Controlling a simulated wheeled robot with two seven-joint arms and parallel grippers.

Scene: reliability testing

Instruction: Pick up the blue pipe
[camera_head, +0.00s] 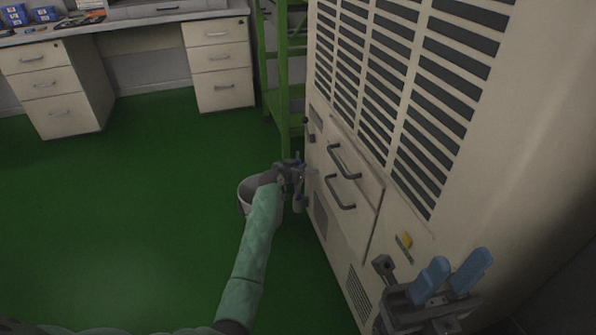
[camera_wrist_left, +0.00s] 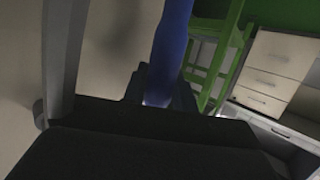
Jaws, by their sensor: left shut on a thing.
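The blue pipe (camera_wrist_left: 172,45) runs upright through the top middle of the left wrist view, and its lower end is between the dark fingers of my left gripper (camera_wrist_left: 158,88). In the head view my left gripper (camera_head: 296,176) is beside the lower left edge of the beige cabinet; only a small bit of blue shows there. The gripper is shut on the pipe. My right gripper (camera_head: 452,280), with blue fingers, is at the lower right in front of the cabinet. Its fingers are apart with nothing visible between them.
The large beige cabinet (camera_head: 408,160) with vents and dark handles fills the right side. A pale bucket (camera_head: 245,192) stands on the floor behind my left forearm. A green frame (camera_head: 283,110) stands behind. A desk with drawers (camera_head: 218,78) is at the back; the green floor at left is clear.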

